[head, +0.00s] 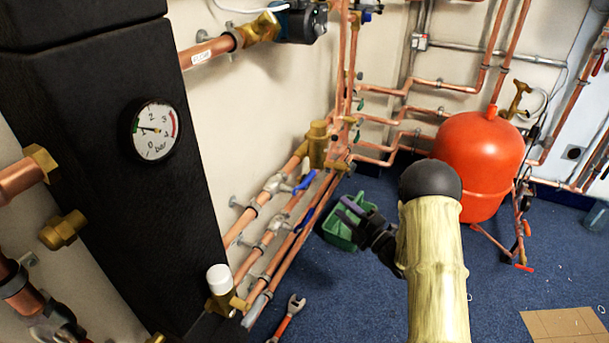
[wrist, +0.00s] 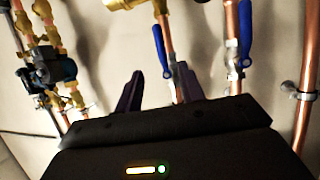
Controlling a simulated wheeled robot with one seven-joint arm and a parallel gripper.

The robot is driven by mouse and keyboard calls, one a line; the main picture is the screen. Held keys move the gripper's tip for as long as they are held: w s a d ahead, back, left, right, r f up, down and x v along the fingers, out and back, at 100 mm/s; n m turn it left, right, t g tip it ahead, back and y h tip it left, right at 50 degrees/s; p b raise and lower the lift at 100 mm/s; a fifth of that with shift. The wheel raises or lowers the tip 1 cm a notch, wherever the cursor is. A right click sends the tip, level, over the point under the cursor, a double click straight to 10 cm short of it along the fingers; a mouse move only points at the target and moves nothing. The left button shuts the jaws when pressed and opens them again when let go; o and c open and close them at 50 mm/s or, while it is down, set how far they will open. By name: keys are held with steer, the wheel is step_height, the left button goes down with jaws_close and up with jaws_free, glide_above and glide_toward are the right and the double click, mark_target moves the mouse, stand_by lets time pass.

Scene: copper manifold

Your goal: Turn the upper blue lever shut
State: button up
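The upper blue lever (head: 305,181) sits on a valve in the copper pipes low along the wall in the head view. A second blue lever (head: 303,220) lies below it. In the wrist view, one blue lever (wrist: 161,50) stands ahead between the finger directions and another blue lever (wrist: 245,32) is further right; both lie roughly along their pipes. I cannot tell which of these is the upper one. My gripper (head: 346,209) is to the right of the levers, apart from them. Its two dark fingers (wrist: 160,84) are spread, with nothing held between them.
A red tank (head: 478,160) is at the right. A wrench (head: 288,318) lies on the floor near the pipes. A black panel with a pressure gauge (head: 155,130) fills the left. A pump (wrist: 50,63) shows in the wrist view.

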mark_target(308, 178)
steer(key=b+x, duration=0.5)
steer(key=x, duration=1)
steer(key=shift+w+a+f, duration=0.1)
steer(key=shift+w+a, duration=0.1)
steer(key=shift+a, duration=0.05)
steer(key=shift+w+a+r, duration=0.25)
steer(key=shift+w+a, duration=0.15)
steer(key=shift+w, duration=0.1)
jaws_close()
